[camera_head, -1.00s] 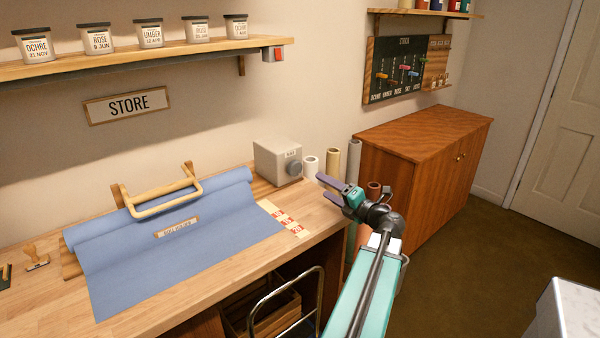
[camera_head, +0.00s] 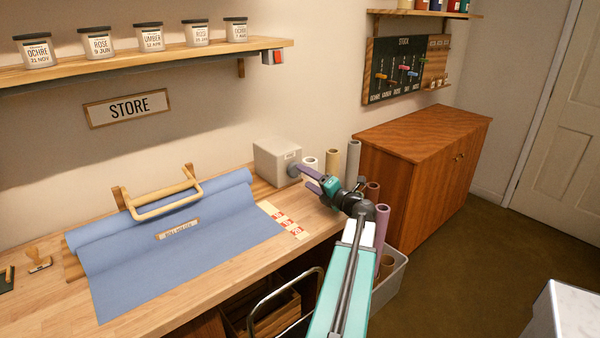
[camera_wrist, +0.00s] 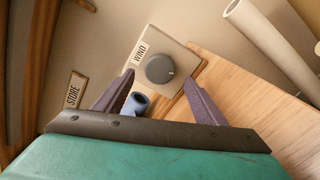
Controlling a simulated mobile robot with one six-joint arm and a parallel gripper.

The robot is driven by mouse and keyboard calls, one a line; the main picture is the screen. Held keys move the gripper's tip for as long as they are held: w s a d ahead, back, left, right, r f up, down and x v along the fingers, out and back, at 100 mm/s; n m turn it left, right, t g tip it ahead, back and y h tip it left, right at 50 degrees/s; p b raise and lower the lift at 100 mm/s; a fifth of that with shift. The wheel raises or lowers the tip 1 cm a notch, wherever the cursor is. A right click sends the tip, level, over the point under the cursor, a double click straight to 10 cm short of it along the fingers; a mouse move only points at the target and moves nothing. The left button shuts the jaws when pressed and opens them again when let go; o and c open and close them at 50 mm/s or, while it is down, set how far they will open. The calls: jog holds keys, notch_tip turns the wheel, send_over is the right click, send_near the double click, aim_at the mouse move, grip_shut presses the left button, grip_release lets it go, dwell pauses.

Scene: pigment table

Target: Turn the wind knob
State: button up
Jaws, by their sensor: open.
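The wind knob (camera_wrist: 159,69) is a dark grey round dial on the face of a light grey box (camera_head: 276,162) at the back of the bench. The box carries a "WIND" label (camera_wrist: 140,53) in the wrist view. My gripper (camera_head: 306,177) is open, with purple fingers pointing at the box. In the wrist view the fingers (camera_wrist: 153,95) stand apart, and the knob shows between and beyond their tips. I see no clear contact with the knob.
A blue cloth roll (camera_head: 170,240) with a wooden handle (camera_head: 165,203) lies left of the box. Red-marked cards (camera_head: 283,220) lie on the bench. Upright tubes (camera_head: 352,163) stand right of the box. A wooden cabinet (camera_head: 425,145) is farther right.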

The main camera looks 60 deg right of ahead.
aim_at(296, 171)
jog(key=shift+p+x, duration=0.35)
jog(key=shift+x, duration=1.95)
jog(key=c, duration=1.1)
jog(key=shift+o, duration=0.2)
jog(key=shift+r, duration=0.1)
jog(key=m+p, duration=0.2)
jog(key=p, duration=0.1)
jog(key=shift+r+m, duration=0.1)
jog(key=shift+m, duration=0.2)
jog(key=shift+m+p, duration=0.9)
jog(key=shift+m, duration=0.2)
jog(key=o, duration=1.1)
jog(key=shift+c, duration=0.2)
